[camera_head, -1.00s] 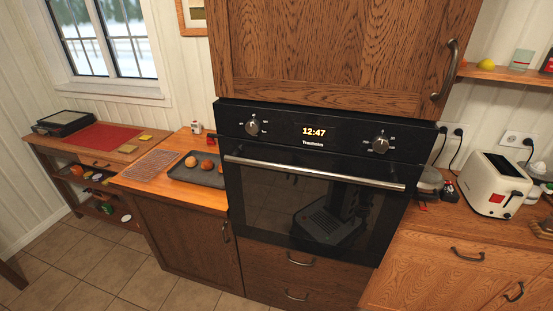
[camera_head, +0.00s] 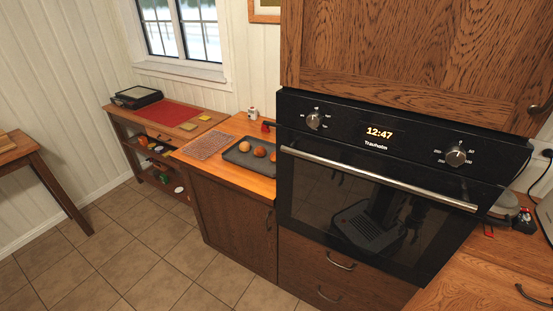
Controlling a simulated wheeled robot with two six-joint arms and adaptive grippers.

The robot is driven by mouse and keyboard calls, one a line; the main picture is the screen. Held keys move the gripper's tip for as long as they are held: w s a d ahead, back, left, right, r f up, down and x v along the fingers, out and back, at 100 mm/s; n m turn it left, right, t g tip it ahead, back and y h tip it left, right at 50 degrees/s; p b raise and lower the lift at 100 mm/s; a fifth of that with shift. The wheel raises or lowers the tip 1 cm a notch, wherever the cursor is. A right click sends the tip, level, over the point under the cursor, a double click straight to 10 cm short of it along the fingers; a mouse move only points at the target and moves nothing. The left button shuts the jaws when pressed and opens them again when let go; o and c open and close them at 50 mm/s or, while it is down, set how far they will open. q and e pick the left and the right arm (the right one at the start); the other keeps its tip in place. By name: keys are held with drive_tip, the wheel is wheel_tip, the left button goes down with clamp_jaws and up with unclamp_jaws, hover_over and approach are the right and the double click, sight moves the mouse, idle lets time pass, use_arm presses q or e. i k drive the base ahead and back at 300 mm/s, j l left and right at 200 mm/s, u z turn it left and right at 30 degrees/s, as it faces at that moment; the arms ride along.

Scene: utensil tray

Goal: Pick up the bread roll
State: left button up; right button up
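Round bread rolls lie on a dark baking tray (camera_head: 237,155) on the wooden counter left of the oven. A pale golden roll (camera_head: 244,146) is at the left, a browner roll (camera_head: 260,151) is in the middle, and another roll (camera_head: 273,156) is at the right, partly cut off from view by the oven's edge. I cannot tell which one the task means. Neither of my grippers shows in this view.
A wire rack (camera_head: 206,146) lies left of the tray. The black oven (camera_head: 350,200) stands closed beside the counter (camera_head: 262,187). A side table with a red mat (camera_head: 167,114) is farther left. The tiled floor (camera_head: 150,250) in front is clear.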

sight(260, 151)
drive_tip(key=z, duration=0.2)
drive_tip(key=i+j+z, duration=0.1)
drive_tip(key=j+z, duration=1.05)
